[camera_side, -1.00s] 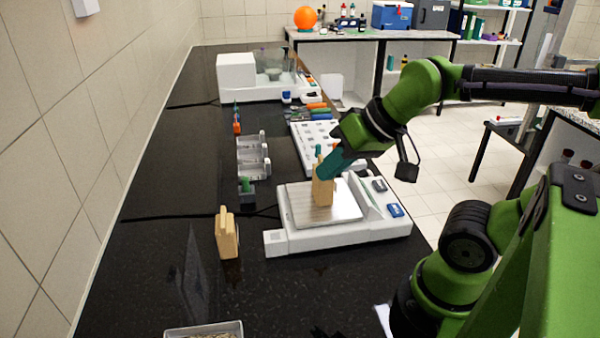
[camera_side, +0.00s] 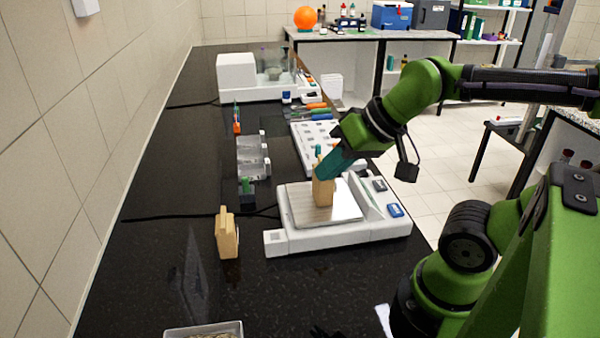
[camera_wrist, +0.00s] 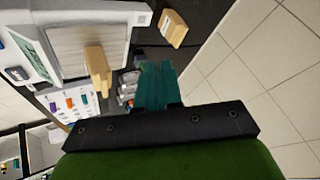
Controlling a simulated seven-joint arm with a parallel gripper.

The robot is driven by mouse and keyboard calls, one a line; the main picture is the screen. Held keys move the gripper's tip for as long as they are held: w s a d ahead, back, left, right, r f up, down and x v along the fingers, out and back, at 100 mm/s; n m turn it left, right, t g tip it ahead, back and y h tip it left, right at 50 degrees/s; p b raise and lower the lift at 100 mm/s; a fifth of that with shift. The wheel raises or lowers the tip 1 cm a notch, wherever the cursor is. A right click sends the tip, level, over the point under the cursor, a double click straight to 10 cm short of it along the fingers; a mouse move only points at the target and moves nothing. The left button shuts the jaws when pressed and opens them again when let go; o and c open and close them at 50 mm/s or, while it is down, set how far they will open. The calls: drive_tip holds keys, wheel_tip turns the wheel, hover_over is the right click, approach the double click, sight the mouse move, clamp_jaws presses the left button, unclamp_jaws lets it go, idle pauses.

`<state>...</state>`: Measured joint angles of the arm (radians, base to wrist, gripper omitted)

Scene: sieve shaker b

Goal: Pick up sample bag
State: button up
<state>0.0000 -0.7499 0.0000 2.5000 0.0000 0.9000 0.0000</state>
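A tan sample bag (camera_side: 323,190) stands upright on the metal pan of the white balance (camera_side: 340,237). It also shows in the wrist view (camera_wrist: 97,66). A second, similar tan bag (camera_side: 227,238) stands on the dark bench left of the balance, and in the wrist view (camera_wrist: 173,28) it lies beyond the fingers. My gripper (camera_side: 327,170) slants down with its teal fingers close against the right side of the bag on the pan. In the wrist view the fingers (camera_wrist: 157,84) show no clear gap, and the bag appears left of them. Whether they touch it is unclear.
Behind the balance are a white rack tray (camera_side: 305,140) and clear holders (camera_side: 252,158). A white instrument (camera_side: 237,77) stands farther back. A shallow tray (camera_side: 205,331) is at the front edge. A dark cable crosses the bench left of the balance. The front bench is mostly clear.

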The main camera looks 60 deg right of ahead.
drive_tip(key=o, duration=1.7)
drive_tip(key=m+g+y, duration=0.2)
drive_tip(key=m+y, duration=0.6)
drive_tip(key=m, duration=1)
approach(322, 191)
drive_tip(key=s, duration=0.2)
drive_tip(key=s+r, duration=0.1)
drive_tip(key=s, duration=0.1)
drive_tip(key=shift+d+r, duration=0.1)
drive_tip(key=shift+d, duration=0.25)
drive_tip(key=s+d+f+m+t, duration=0.2)
drive_tip(key=d+m+t, duration=0.3)
drive_tip(key=d, duration=0.2)
drive_tip(key=x, duration=0.7)
drive_tip(key=r+x, duration=0.1)
drive_tip(key=x, duration=0.3)
drive_tip(key=shift+w+a+f, duration=0.1)
drive_tip(key=shift+w+a, duration=0.1)
drive_tip(key=shift+a, duration=0.1)
drive_tip(key=shift+r+x, duration=0.2)
drive_tip(key=shift+x, duration=1.15)
drive_tip(key=shift+r+x, duration=0.25)
drive_tip(key=shift+x, duration=1.1)
